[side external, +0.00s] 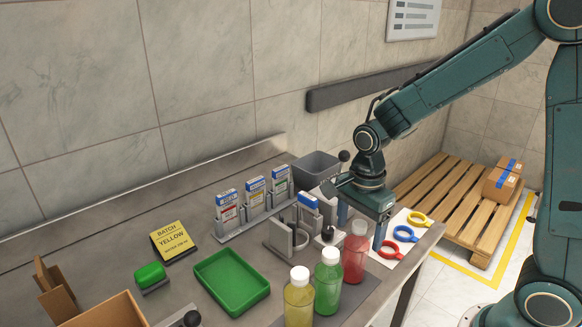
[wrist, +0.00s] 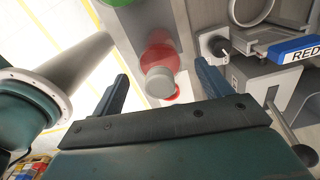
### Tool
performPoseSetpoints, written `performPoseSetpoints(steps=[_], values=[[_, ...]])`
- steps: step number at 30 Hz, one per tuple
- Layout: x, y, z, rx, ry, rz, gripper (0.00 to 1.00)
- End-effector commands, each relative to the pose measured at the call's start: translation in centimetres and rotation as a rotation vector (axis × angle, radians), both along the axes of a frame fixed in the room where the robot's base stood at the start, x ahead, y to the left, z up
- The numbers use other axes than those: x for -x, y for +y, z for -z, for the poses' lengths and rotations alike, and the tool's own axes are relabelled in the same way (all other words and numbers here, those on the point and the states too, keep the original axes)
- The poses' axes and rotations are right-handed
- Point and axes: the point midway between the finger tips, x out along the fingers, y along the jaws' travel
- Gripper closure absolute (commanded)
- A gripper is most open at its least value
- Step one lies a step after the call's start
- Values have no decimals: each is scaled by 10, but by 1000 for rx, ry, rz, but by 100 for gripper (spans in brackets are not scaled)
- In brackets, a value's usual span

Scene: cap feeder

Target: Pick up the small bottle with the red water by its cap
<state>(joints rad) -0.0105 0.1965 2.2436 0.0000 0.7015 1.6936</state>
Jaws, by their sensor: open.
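The small bottle with red water (side external: 355,258) stands upright on the table, at the right end of a row of bottles. Its pale cap (side external: 360,228) is on top. In the wrist view the red bottle (wrist: 158,48) and its cap (wrist: 160,82) appear between the two fingers, with gaps on both sides. My gripper (side external: 362,236) is open and points down at the red bottle, its fingers around cap height. It also shows in the wrist view (wrist: 163,74), empty. Contact with the cap does not show.
Green (side external: 328,278) and yellow (side external: 298,298) bottles stand left of the red one. A grey fixture with a blue-topped box (side external: 309,204) is close behind. Coloured rings (side external: 404,234) lie on a white sheet at right. A green tray (side external: 266,281) sits left.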

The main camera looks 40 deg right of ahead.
Motion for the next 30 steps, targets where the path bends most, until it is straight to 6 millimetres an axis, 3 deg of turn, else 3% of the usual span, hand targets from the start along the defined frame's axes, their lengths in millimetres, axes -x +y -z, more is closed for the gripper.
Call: performPoseSetpoints(steps=[9, 26, 30], values=[[0, 1, 29, 0, 2, 0, 22], [0, 1, 30, 0, 0, 0, 22], [0, 1, 30, 0, 0, 0, 50]])
